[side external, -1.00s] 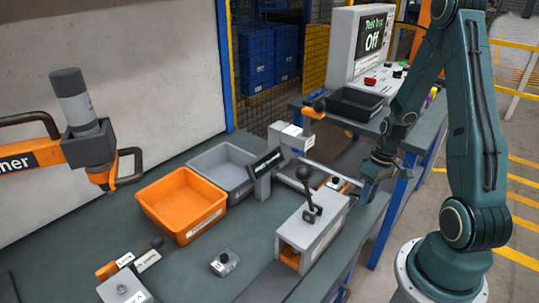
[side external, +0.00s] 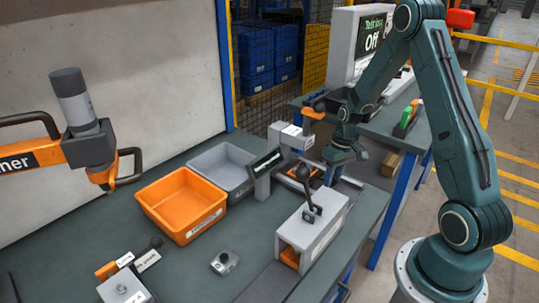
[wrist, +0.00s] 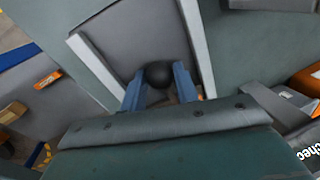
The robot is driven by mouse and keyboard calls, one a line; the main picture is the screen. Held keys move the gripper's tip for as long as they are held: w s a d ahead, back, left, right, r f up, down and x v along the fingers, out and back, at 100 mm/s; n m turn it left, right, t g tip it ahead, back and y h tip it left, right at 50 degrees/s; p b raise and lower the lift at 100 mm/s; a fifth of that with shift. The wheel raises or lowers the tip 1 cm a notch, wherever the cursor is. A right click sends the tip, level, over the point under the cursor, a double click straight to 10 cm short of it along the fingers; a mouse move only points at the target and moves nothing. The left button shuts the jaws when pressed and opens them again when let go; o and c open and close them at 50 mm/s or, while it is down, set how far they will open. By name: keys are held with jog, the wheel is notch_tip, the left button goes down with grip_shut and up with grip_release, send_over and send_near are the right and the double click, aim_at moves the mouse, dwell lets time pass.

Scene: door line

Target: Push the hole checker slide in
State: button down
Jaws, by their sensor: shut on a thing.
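The hole checker (side external: 290,137) stands near the back edge of the bench, a grey machine with a dark display. Its slide, with a black ball knob (wrist: 158,74), lies on the near side between pale rails. In the side view an orange part (side external: 317,176) shows at the slide, partly hidden behind a lever. My gripper (side external: 333,178) is low at the slide's outer end. In the wrist view its two blue fingers (wrist: 159,88) are shut on the knob, one on each side. The grey slide plate (wrist: 128,42) extends beyond the knob.
A grey lever device (side external: 313,232) with a black-knobbed lever stands close in front of the slide. Orange (side external: 182,230) and grey bins sit left of the checker. A second table (side external: 402,140) with a screen stands behind my arm.

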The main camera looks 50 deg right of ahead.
jog(key=shift+w, duration=0.35)
jog(key=c, duration=1.1)
grip_release()
jog(key=shift+o, duration=0.2)
jog(key=shift+s, duration=0.1)
jog(key=shift+r, duration=0.15)
notch_tip(320, 180, up, 13)
jog(key=d, duration=0.2)
jog(key=shift+s+d+r, duration=0.15)
jog(key=shift+s+d, duration=0.15)
jog(key=shift+r, duration=0.1)
